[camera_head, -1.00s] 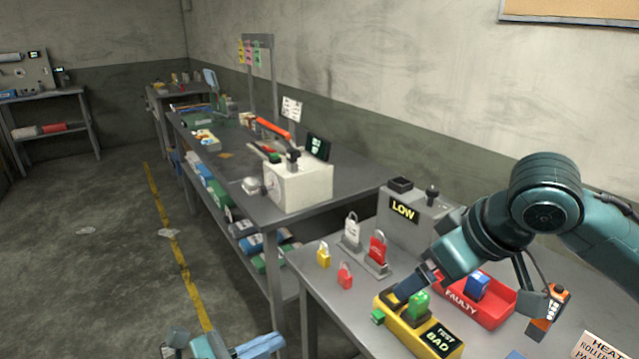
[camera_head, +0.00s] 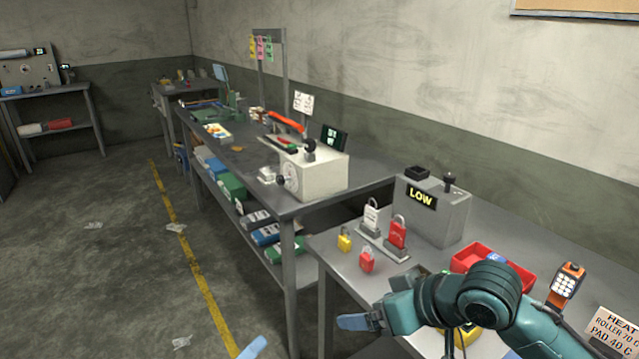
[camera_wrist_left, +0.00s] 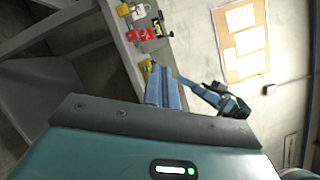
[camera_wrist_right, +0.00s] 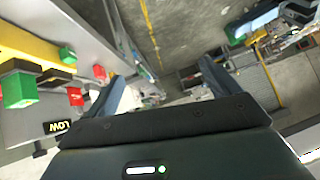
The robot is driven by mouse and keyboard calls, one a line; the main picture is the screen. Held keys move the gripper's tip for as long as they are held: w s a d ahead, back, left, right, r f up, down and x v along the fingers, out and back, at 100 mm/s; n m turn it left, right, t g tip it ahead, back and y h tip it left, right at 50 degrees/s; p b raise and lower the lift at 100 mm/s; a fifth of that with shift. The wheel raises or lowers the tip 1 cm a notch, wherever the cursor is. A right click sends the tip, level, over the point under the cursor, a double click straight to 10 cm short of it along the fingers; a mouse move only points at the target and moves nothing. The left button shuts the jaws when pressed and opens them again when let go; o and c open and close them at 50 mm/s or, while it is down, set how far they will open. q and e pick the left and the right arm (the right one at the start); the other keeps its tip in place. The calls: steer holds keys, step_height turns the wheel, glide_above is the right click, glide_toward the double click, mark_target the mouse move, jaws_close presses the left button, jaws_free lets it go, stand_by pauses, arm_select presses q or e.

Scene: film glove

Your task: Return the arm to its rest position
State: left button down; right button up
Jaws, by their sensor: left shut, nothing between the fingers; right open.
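My right arm crosses the front of the near bench in the head view. Its gripper (camera_head: 356,322) points left past the bench edge. In the right wrist view its two fingers (camera_wrist_right: 162,88) stand apart with nothing between them. My left gripper (camera_head: 252,348) shows only as a blue tip at the bottom of the head view. In the left wrist view its fingers (camera_wrist_left: 162,85) are together and empty, and part of my right arm shows beyond them.
My right arm partly hides the yellow tester (camera_head: 470,334) and red bin (camera_head: 470,256). A green block (camera_wrist_right: 20,90) shows in the right wrist view. Padlocks, including a red one (camera_head: 367,261), and the grey LOW box (camera_head: 437,213) stand behind.

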steer(key=s+f+m+t+b, duration=0.2)
steer(key=s+f+m+t, duration=0.15)
steer(key=f, duration=1.05)
arm_select(q)
steer(key=s+a+f+n+g+y, duration=0.1)
steer(key=s+f+n, duration=0.3)
steer(key=n, duration=0.5)
steer(key=s+a+f+n+g+y, duration=0.1)
steer(key=s+f+n+y, duration=0.3)
steer(key=f+n, duration=0.5)
steer(key=s+a+f+n+g+y+b, duration=0.1)
steer(key=s+f+n+g+y, duration=0.1)
steer(key=f+n, duration=0.5)
steer(key=s+n+y, duration=0.1)
steer(key=s+n, duration=0.1)
steer(key=n, duration=0.1)
steer(key=shift+a+n+g, duration=0.2)
steer(key=shift+n+g, duration=0.1)
steer(key=shift+g, duration=0.1)
arm_select(e)
steer(key=s+d+f+h, duration=0.3)
steer(key=s+d+f, duration=0.2)
steer(key=s+f, duration=0.7)
steer(key=shift+d+f+t+h, duration=0.2)
steer(key=shift+t+h, duration=0.1)
steer(key=shift+t, duration=0.15)
